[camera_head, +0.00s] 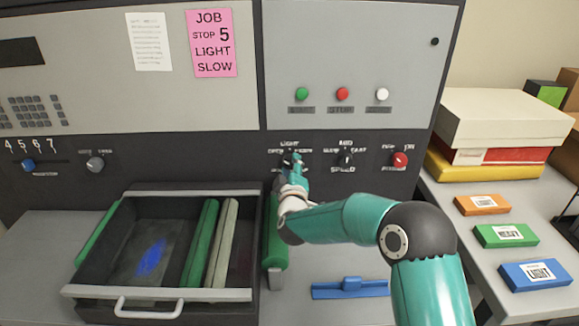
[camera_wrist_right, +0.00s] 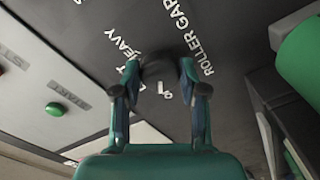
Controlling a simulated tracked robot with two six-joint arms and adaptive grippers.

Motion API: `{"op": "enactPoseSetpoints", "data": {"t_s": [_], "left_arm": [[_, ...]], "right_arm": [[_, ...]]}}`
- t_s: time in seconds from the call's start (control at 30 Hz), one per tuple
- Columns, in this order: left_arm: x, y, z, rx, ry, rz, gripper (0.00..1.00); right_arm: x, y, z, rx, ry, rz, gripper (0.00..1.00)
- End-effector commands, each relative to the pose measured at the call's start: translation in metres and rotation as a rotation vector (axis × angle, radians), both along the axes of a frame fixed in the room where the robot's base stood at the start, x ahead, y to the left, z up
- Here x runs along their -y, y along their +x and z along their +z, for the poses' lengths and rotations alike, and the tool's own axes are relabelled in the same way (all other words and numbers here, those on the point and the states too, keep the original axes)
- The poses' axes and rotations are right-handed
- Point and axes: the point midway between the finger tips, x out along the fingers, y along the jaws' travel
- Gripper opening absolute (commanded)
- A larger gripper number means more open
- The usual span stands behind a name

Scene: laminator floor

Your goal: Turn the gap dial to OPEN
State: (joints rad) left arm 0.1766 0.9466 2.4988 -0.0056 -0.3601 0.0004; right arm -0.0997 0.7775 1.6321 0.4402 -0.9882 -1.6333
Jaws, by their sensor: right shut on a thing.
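The gap dial (camera_wrist_right: 158,66) is a dark round knob on the dark panel, with ROLLER GAP and HEAVY lettering by it in the right wrist view. Other lettering around it is partly covered, and I cannot read where its pointer stands. In the head view the dial is mostly hidden behind my right gripper (camera_head: 291,163), below the LIGHT label. My right gripper (camera_wrist_right: 160,74) is shut on the dial, one finger on each side of it. My left gripper is not in view.
The speed dial (camera_head: 346,159) and a red knob (camera_head: 400,160) are to the right. Green, red and white buttons sit above. An open tray (camera_head: 160,293) with rollers is at lower left. A blue part (camera_head: 350,289) lies on the bench. A pink note (camera_head: 212,43) reads JOB STOP 5 LIGHT SLOW.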

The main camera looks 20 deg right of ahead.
Motion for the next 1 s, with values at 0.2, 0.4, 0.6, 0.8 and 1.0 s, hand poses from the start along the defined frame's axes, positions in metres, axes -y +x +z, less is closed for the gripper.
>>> {"op": "enactPoseSetpoints", "data": {"t_s": [0.2, 0.4, 0.6, 0.8, 1.0], "left_arm": [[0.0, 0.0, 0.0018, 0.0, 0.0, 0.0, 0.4], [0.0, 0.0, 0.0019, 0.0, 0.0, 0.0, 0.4], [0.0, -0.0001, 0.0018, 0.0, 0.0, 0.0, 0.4], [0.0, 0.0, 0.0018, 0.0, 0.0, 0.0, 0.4], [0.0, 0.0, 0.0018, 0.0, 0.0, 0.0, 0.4]], "right_arm": [[-0.0036, 0.0004, 0.0006, -0.014, -0.051, 0.009, 0.08], [-0.0037, 0.0003, 0.0003, -0.016, -0.059, 0.009, 0.08], [-0.0039, 0.0003, 0.0002, -0.017, -0.058, 0.009, 0.08], [-0.0028, 0.0001, 0.0, -0.017, -0.057, 0.007, 0.68], [-0.0012, -0.0001, 0.0, -0.016, -0.055, 0.004, 0.68]]}}
